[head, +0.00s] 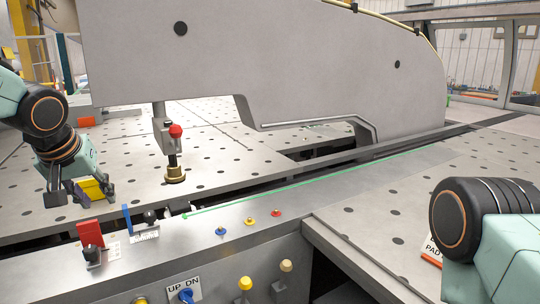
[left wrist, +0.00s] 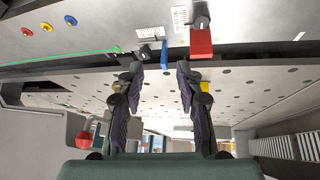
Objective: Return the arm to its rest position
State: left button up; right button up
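My left gripper (head: 82,194) hangs at the left over the perforated table, its fingers pointing down. In the left wrist view the two dark fingers (left wrist: 158,70) are spread apart with nothing between them, so it is open and empty. Beyond the fingertips in that view are a blue lever and a red lever, both apart from the fingers. Of my right arm only a teal and black link shows at the right edge of the head view; its gripper is out of sight.
The front rail carries a red lever (head: 90,234), a blue lever (head: 127,219) and small coloured buttons (head: 249,221). A post with a red knob (head: 175,131) and brass foot stands right of my left gripper. A large grey machine frame (head: 270,60) rises behind. The perforated table (head: 225,165) is mostly clear.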

pick_arm(q)
jog(key=w+d+f+m+t+h, duration=0.2)
jog(key=d+f, duration=0.4)
jog(key=d, duration=0.1)
jog(key=s+d+f+m+g+b, duration=0.1)
jog(key=s+d+f+b, duration=0.2)
jog(key=f, duration=0.7)
jog(key=s+d+f, duration=0.3)
jog(key=s+f, duration=0.2)
jog(key=f, duration=0.4)
jog(key=s+f+g+b, duration=0.2)
jog(key=s+f+g, duration=0.1)
jog(key=s+f, duration=0.8)
jog(key=s+f+g+y+b, duration=0.1)
jog(key=s+f+g+b, duration=0.1)
jog(key=s+f, duration=0.9)
jog(key=s+g, duration=0.1)
jog(key=s, duration=0.6)
jog(key=shift+s+a+m+g, duration=0.2)
jog(key=shift+s+m+g, duration=0.2)
